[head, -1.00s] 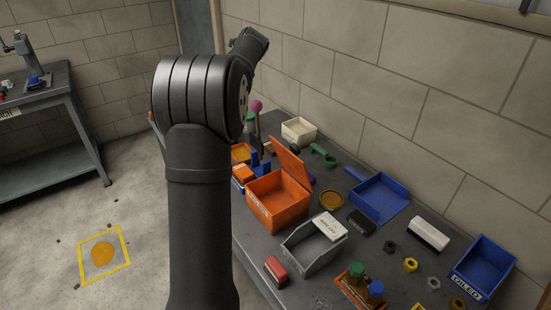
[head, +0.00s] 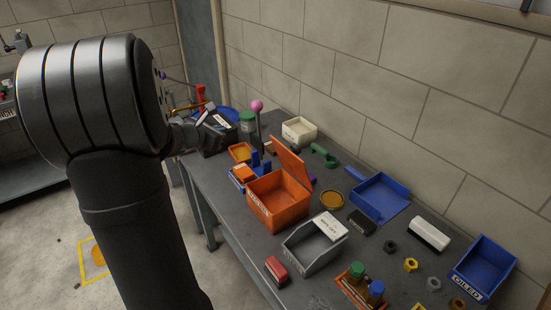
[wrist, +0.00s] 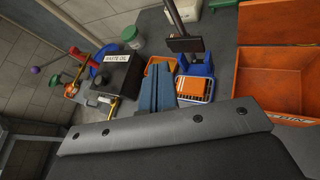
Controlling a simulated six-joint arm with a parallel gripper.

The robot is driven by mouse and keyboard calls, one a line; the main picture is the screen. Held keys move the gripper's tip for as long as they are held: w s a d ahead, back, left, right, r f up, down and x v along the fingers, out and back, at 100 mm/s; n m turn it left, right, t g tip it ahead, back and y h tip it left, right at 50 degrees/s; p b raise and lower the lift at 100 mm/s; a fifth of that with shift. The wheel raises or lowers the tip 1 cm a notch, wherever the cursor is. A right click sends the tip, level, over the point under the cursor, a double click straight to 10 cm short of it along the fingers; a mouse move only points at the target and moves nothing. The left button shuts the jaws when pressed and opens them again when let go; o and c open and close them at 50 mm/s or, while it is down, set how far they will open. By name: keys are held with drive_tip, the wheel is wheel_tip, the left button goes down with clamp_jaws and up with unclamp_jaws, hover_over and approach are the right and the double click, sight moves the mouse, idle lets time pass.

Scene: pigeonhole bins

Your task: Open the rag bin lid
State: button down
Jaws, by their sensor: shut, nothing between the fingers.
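The orange bin (head: 279,208) stands on the bench in the head view, with a label on its front. Its hinged orange lid (head: 291,163) stands raised, tilted up at the back, and the bin is open at the top. In the wrist view the bin (wrist: 268,105) is at the right edge, cut off, with the end of its label reading "BIN". My gripper (wrist: 155,78) is shut and empty in the wrist view, to the left of the bin and apart from it.
A black waste oil box (wrist: 120,72) is to the left of my gripper in the wrist view. A grey tray (head: 309,250) and blue tray (head: 379,198) crowd the bench.

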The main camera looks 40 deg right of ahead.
sight(293, 146)
drive_tip(key=s+a+f+m+g+h, duration=0.25)
drive_tip(key=s+g, duration=0.35)
drive_tip(key=s, duration=0.8)
drive_tip(key=shift+m+g+y, duration=0.25)
drive_tip(key=shift+m+g, duration=0.05)
drive_tip(key=shift+m, duration=0.15)
drive_tip(key=shift+s+d+r+x, duration=0.15)
drive_tip(key=shift+r+x, duration=0.2)
drive_tip(key=shift+x, duration=1.75)
drive_tip(key=shift+d+r+x, duration=0.15)
drive_tip(key=shift+r+x, duration=0.15)
drive_tip(key=shift+x, duration=1.8)
drive_tip(key=shift+s+d+r+x, duration=0.15)
drive_tip(key=shift+r+x, duration=0.2)
drive_tip(key=shift+x, duration=1.7)
drive_tip(key=d, duration=0.1)
drive_tip(key=d+r, duration=0.1)
drive_tip(key=d, duration=0.1)
drive_tip(key=d+r, duration=0.1)
drive_tip(key=shift+d+r, duration=0.15)
drive_tip(key=shift+d, duration=0.25)
drive_tip(key=shift+a, duration=0.1)
